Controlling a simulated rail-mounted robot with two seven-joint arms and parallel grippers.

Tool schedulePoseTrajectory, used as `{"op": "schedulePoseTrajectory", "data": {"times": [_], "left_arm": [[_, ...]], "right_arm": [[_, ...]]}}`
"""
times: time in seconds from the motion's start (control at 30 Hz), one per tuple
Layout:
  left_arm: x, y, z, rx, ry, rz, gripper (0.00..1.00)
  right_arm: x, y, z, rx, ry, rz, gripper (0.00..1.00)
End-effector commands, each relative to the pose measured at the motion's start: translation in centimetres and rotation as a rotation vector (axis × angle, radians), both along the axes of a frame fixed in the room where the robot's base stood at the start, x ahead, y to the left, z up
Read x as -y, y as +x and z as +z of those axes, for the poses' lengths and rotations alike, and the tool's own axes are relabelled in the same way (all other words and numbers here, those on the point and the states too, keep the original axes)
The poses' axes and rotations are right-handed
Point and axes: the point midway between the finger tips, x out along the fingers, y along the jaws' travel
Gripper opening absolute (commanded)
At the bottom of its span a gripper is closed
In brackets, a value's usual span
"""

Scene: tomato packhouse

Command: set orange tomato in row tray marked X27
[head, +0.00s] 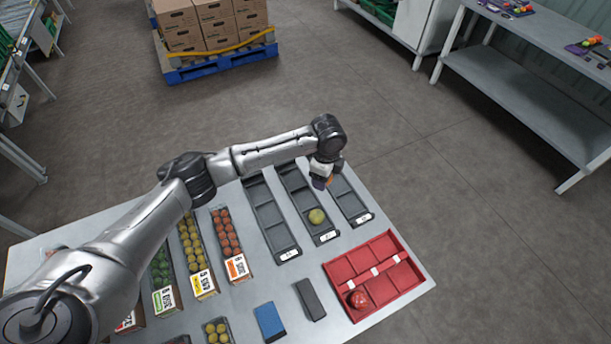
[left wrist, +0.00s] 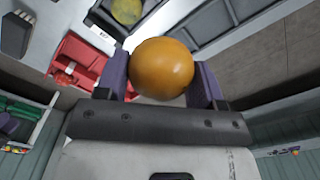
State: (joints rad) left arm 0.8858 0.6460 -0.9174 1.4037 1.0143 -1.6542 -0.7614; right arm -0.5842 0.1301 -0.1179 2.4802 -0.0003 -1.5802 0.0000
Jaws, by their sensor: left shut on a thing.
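My left gripper (head: 324,180) is shut on the orange tomato (left wrist: 162,68), with its purple fingers on either side in the left wrist view. In the head view the gripper hangs over the upper part of the row trays, near the right one, and mostly hides the tomato. The three dark grey row trays are the left one (head: 265,205), the middle one (head: 302,198) and the right one (head: 350,204). Their white end labels are too small to read. A yellow-green tomato (head: 317,216) lies in the middle tray's front part. My right gripper is out of view.
A red divided crate (head: 345,270) with a red tomato (head: 358,299) stands at the table's right front. Blue (head: 269,321) and dark grey (head: 310,299) blocks lie nearby. Boxes of yellow (head: 191,240) and orange-red (head: 226,232) tomatoes stand left of the trays.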

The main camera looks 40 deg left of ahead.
Motion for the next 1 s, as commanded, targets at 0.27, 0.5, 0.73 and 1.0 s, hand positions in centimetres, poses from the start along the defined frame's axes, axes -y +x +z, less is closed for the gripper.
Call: {"op": "schedulePoseTrajectory", "data": {"times": [0.27,0.5,0.73,1.0], "left_arm": [[-3.8,-1.0,-4.4,-0.002,-0.001,-0.303,0.51],[-5.2,-1.6,-6.1,0.001,0.000,-0.423,0.51],[-5.4,-1.7,-7.1,0.002,-0.001,-0.440,0.51],[-5.4,-1.7,-8.9,0.001,0.000,-0.438,0.51]], "right_arm": [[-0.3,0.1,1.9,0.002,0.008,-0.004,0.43],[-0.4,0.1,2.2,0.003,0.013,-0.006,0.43],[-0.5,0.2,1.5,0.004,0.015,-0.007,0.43],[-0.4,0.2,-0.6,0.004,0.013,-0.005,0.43]]}}
